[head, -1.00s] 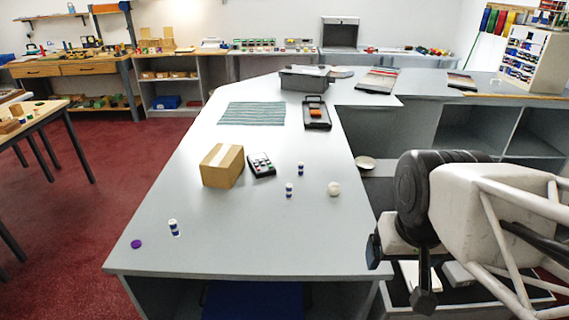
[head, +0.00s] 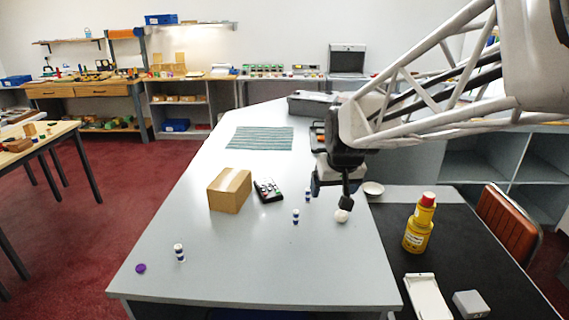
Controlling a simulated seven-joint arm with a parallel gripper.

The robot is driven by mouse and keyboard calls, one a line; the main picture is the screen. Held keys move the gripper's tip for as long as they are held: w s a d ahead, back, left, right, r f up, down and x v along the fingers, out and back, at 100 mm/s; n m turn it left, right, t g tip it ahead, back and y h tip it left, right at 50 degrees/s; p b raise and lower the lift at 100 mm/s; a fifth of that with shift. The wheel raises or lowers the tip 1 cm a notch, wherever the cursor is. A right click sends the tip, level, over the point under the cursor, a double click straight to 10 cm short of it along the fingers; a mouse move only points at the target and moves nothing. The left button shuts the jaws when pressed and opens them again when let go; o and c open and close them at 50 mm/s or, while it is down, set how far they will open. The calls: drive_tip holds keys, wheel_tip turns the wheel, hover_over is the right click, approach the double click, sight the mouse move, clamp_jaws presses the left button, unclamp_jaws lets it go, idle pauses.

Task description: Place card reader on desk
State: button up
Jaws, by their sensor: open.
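A dark handheld device with a keypad (head: 268,190), which looks like the card reader, lies on the grey desk (head: 215,270) against the right side of a cardboard box. My gripper (head: 331,194) hangs over the desk to the right of the keypad device, apart from it. Its jaws are open and nothing shows between them. A white ball (head: 341,216) shows just below one finger; I cannot tell whether they touch. My arm hides part of a black tray further back on the desk.
The cardboard box (head: 230,190) and small blue-and-white cylinders (head: 296,216) stand on the desk. A striped mat (head: 260,138) lies behind. A yellow bottle (head: 419,225) and a white device (head: 427,297) are on a dark surface at right. The desk's front middle is clear.

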drive_tip(key=w+a+f+n, duration=0.1)
drive_tip(key=w+a+f, duration=0.1)
drive_tip(key=w+a, duration=0.3)
drive_tip(key=w+a+f, duration=0.2)
drive_tip(key=w+a, duration=0.1)
drive_tip(key=w, duration=0.5)
drive_tip(key=n+t+y, duration=0.1)
approach(268, 186)
drive_tip(key=shift+x, duration=0.85)
drive_tip(key=shift+d, duration=0.1)
drive_tip(key=shift+x, duration=1.35)
drive_tip(key=shift+x, duration=2.6)
drive_tip(key=shift+c, duration=0.3)
